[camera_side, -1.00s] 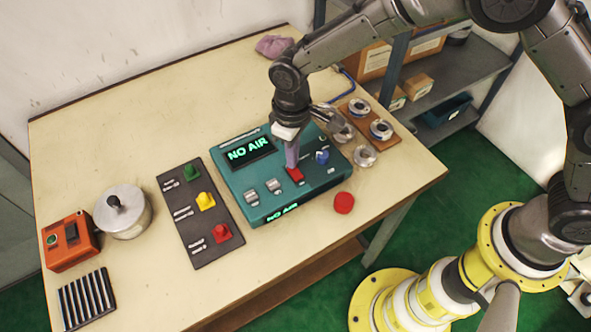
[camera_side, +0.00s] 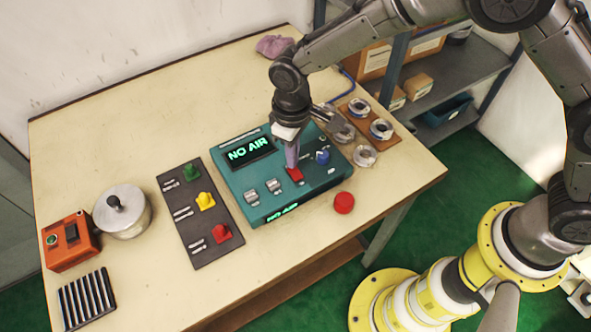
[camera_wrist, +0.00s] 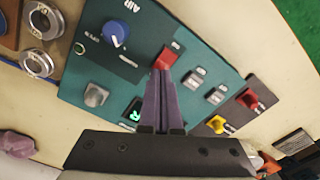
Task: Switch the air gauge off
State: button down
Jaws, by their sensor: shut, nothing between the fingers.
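The air gauge is a teal box (camera_side: 258,205) in the middle of the table. Its screen (camera_side: 248,152) glows green and reads "NO AIR". My gripper (camera_side: 293,169) points down over the box with its fingers shut and empty. The fingertips are at the red rocker switch (camera_side: 296,175), touching it or just above it. In the wrist view the purple fingers (camera_wrist: 160,78) end at the red switch (camera_wrist: 166,59). A blue knob (camera_side: 322,157) marked AIR sits beside it; it also shows in the wrist view (camera_wrist: 116,33). Two grey switches (camera_side: 262,190) are on the box's left part.
A dark panel (camera_side: 190,229) with green, yellow and red pieces lies left of the box. Several metal rings lie by a brown board (camera_side: 385,143) at right. A red button (camera_side: 344,202) sits near the front edge. A lidded pot (camera_side: 125,217) and orange box (camera_side: 62,250) stand at left.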

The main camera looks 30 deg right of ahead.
jog(key=shift+f, duration=0.95)
dwell(0.7)
jog(key=shift+r, duration=3.55)
